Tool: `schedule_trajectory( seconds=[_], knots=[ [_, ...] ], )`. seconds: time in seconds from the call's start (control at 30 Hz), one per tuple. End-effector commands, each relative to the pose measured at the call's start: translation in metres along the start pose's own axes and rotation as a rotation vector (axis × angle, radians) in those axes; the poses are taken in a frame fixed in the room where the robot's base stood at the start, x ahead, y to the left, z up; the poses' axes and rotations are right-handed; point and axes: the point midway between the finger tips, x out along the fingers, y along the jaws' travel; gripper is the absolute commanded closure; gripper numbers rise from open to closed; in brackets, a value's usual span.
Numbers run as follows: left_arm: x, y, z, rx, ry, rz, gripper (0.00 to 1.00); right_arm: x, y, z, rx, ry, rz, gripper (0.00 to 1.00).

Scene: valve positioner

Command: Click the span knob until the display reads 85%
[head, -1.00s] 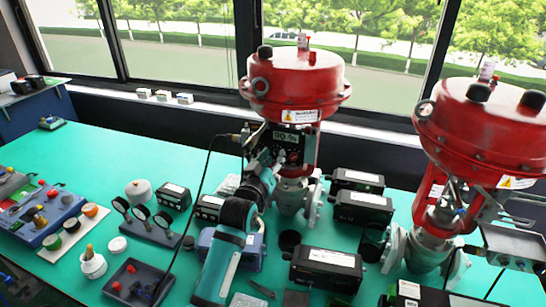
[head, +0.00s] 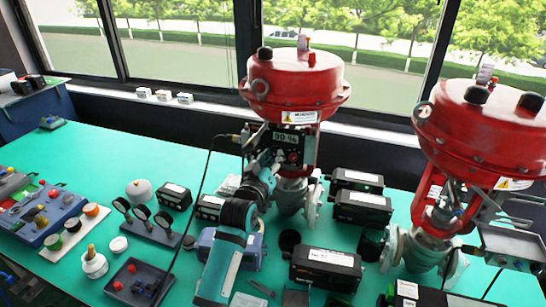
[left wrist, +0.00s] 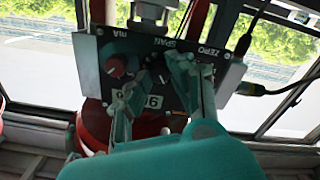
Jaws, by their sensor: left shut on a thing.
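The positioner panel (left wrist: 92,80) hangs under the red actuator (head: 293,85) on the middle valve. It looks upside down in the left wrist view, with labels mA, SPAN and ZERO. Its display (head: 286,138) seems to begin with 90; the rest is too small to tell. The display (left wrist: 145,102) is partly behind my fingers in the left wrist view. My left gripper (left wrist: 160,72) is shut at the span knob (left wrist: 159,76), under the SPAN label, and its fingers mostly hide the knob. A red knob (left wrist: 116,66) sits beside it under mA, apart from the fingertips.
A second red actuator valve (head: 480,135) stands at the right. Several black boxes (head: 325,268) lie on the green table (head: 110,180). Gauges (head: 145,225) and a blue unit (head: 40,215) are at the left. A black cable (head: 205,180) runs down from the panel.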

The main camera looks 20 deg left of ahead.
Motion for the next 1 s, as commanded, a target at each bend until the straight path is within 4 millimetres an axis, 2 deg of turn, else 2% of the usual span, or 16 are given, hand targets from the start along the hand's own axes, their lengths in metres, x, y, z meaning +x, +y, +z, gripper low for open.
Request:
schedule_trajectory(
  seconds=[0.5, 1.0],
  knots=[
    [0.0, 0.0, 0.0, -0.332, -0.003, -0.002, 1.0, -0.025, -0.003, -0.004, 0.001, 0.002, -0.004, 0.56],
    [0.0, -0.001, 0.001, -0.418, -0.002, -0.002, 1.0, -0.029, -0.004, -0.004, 0.0, 0.002, -0.005, 0.56]
  ],
)
